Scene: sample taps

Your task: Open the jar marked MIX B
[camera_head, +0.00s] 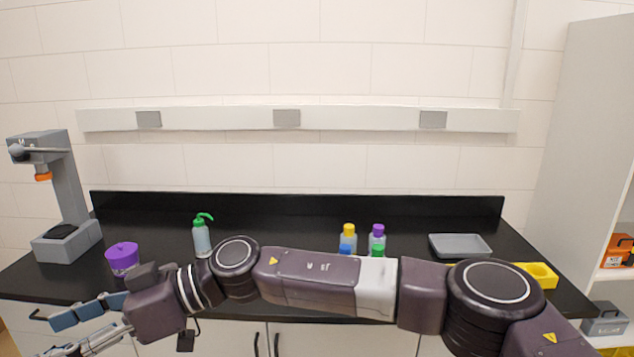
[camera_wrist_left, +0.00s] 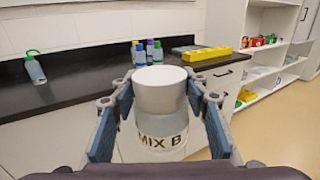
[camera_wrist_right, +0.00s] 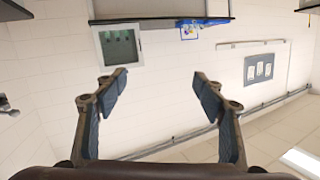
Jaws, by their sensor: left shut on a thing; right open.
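A pale jar (camera_wrist_left: 160,118) marked MIX B on a band low on its side stands upright between the fingers of my left gripper (camera_wrist_left: 160,98) in the left wrist view. That gripper is shut on the jar. A broad white top (camera_wrist_left: 160,75) covers the jar. The jar and left gripper do not show in the head view. My right gripper (camera_head: 60,334) is at the far left in the head view, its arm reaching across from the right. It is open and empty, and its spread fingers show in the right wrist view (camera_wrist_right: 158,80), facing a bare wall.
Shelves (camera_head: 600,150) stand at the right.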

